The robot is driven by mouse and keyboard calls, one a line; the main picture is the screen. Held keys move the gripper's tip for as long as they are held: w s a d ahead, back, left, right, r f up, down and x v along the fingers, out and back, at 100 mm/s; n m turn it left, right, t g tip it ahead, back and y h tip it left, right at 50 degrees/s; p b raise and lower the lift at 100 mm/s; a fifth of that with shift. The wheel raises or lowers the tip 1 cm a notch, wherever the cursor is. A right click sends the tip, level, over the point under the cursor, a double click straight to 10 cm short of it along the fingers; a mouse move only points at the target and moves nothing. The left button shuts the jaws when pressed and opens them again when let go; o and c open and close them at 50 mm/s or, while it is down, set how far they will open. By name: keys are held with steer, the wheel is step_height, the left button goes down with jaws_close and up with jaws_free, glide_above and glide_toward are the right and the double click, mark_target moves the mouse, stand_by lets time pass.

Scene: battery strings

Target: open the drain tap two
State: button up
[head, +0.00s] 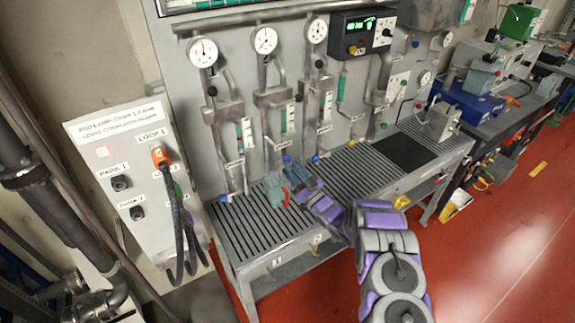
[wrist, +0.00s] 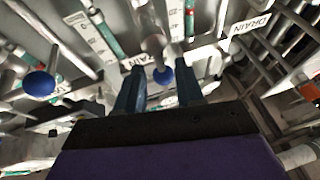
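In the wrist view a round blue tap knob (wrist: 163,75) shows in the gap between the two dark fingers of my gripper (wrist: 158,72). The fingers are apart, so it is open; I cannot tell whether either touches the knob. A DRAIN label (wrist: 140,42) sits just above it. A second blue knob (wrist: 39,84) is to the left, and another DRAIN label (wrist: 251,22) is at upper right. In the head view my gripper (head: 287,160) reaches the foot of the second gauge column and hides its tap. The first column's blue tap (head: 223,198) is at lower left.
The slatted bench (head: 255,235) runs below the panel. A greenish clear item and a red part (head: 286,197) are beside my gripper. Thick cables (head: 178,225) hang from an orange plug (head: 159,156) at left. Red floor (head: 490,240) is open at right.

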steer(key=v, duration=1.3)
steer(key=shift+d, duration=0.25)
steer(key=w+d+r+m+g+h+b, duration=0.1)
steer(key=w+d+r+g+h+b, duration=0.2)
steer(key=w+d+h, duration=0.45)
steer(key=s+d+r+m+g+h+b, duration=0.2)
steer(key=s+d+r+m+g+h, duration=0.15)
steer(key=s+d+r+h, duration=0.5)
steer(key=s+a+r+m+g+b, duration=0.1)
steer(key=s+a+g, duration=0.2)
steer(key=s, duration=1.3)
steer(key=s+a+r+m+g+b, duration=0.1)
steer(key=s+a+m+g, duration=0.1)
steer(key=s, duration=1.5)
steer(key=s+a+r+m+g+b, duration=0.1)
steer(key=s+a+g, duration=0.3)
steer(key=s, duration=1.2)
steer(key=shift+s+a+r+g, duration=0.3)
steer(key=shift+r+g, duration=0.15)
steer(key=shift+g, duration=0.7)
